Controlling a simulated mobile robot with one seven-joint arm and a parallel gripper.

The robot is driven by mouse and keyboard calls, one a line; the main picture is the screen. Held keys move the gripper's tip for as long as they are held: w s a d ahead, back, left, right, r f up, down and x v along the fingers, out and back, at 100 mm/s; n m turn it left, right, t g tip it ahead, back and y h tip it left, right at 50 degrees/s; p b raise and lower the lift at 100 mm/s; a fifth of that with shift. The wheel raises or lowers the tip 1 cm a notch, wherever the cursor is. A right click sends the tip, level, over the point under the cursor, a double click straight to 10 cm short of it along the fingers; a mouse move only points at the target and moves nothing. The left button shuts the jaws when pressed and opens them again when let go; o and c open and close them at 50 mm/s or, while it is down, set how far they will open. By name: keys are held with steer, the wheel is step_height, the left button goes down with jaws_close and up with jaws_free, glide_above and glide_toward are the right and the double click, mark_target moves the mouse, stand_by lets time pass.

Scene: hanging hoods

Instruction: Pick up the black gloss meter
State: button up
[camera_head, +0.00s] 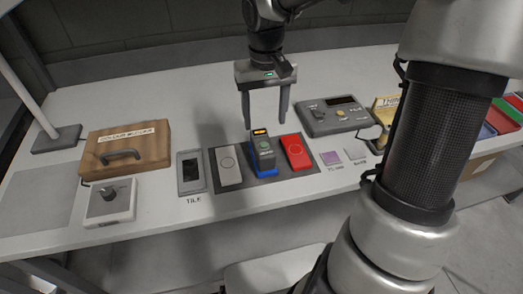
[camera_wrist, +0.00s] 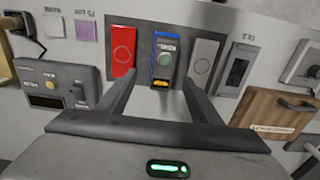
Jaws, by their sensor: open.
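My gripper (camera_head: 265,120) is open and empty, pointing down over the meter. In the wrist view the two fingers (camera_wrist: 156,82) reach towards either side of it. I cannot tell the exact height gap; no contact shows.
A light grey panel (camera_head: 228,167) and a red panel (camera_head: 296,152) flank the meter closely on a dark mat. A framed tile (camera_head: 190,172), a wooden case (camera_head: 126,145) and a knob box (camera_head: 109,205) lie left. A grey console (camera_head: 335,115) stands behind right.

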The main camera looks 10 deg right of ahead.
mark_target(263, 142)
step_height(263, 142, down, 4)
steer(key=shift+r+b, duration=0.15)
steer(key=shift+b, duration=0.15)
steer(key=shift+s+a+f+b, duration=0.1)
steer(key=shift+f+b, duration=0.15)
steer(key=shift+f, duration=0.65)
steer(key=shift+w+a+f+b, duration=0.1)
steer(key=shift+f+b, duration=0.2)
steer(key=shift+f, duration=0.55)
steer(key=shift+s+a+f+b, duration=0.1)
steer(key=shift+f+b, duration=0.15)
steer(key=shift+f, duration=0.65)
steer(key=shift+c, duration=0.2)
steer(key=c, duration=1.4)
jaws_close()
steer(key=shift+r, duration=0.15)
